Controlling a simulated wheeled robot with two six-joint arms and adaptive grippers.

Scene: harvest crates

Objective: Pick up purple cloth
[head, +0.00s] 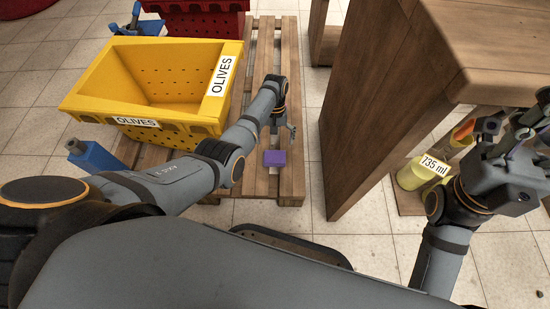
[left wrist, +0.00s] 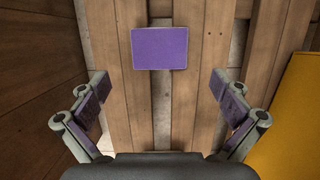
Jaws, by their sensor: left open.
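The purple cloth (head: 275,158) is a small flat rectangle lying on the slats of a wooden pallet (head: 292,178). In the left wrist view the cloth (left wrist: 159,48) lies ahead of the fingertips, roughly centred between them. My left gripper (head: 283,130) is open and empty above the pallet, close to the cloth, and does not appear to touch it. Its two spread fingers show in the left wrist view (left wrist: 165,92). My right gripper (head: 510,135) is at the far right of the head view; its finger state is unclear.
A yellow crate (head: 100,83) labelled OLIVES stands on the pallet to the left, with a red crate (head: 205,22) behind it. A brown wooden table (head: 390,80) rises to the right. A yellow container (head: 412,174) near a "735 ml" label stands by my right gripper.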

